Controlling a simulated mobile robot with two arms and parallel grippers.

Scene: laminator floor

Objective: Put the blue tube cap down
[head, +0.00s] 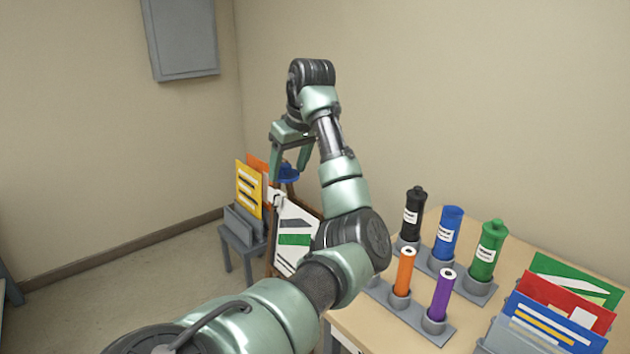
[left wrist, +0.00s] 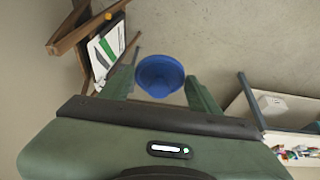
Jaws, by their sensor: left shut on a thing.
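My left gripper (head: 289,168) is shut on the blue tube cap (head: 288,174), high in front of the back wall. In the left wrist view the round blue cap (left wrist: 160,74) sits between the two green fingers. The blue tube (head: 447,234) stands upright in a grey holder on the table, between a black tube (head: 412,215) and a green tube (head: 487,250). The black and green tubes have knobbed tops; the blue tube's top looks flat. My right gripper is not in view.
An orange tube (head: 403,271) and a purple tube (head: 441,295) stand in the front holder (head: 411,312). Coloured folders (head: 562,305) fill a rack at the table's right. A small grey stand (head: 236,235) with folders and a leaning sign board (head: 294,237) are below my gripper.

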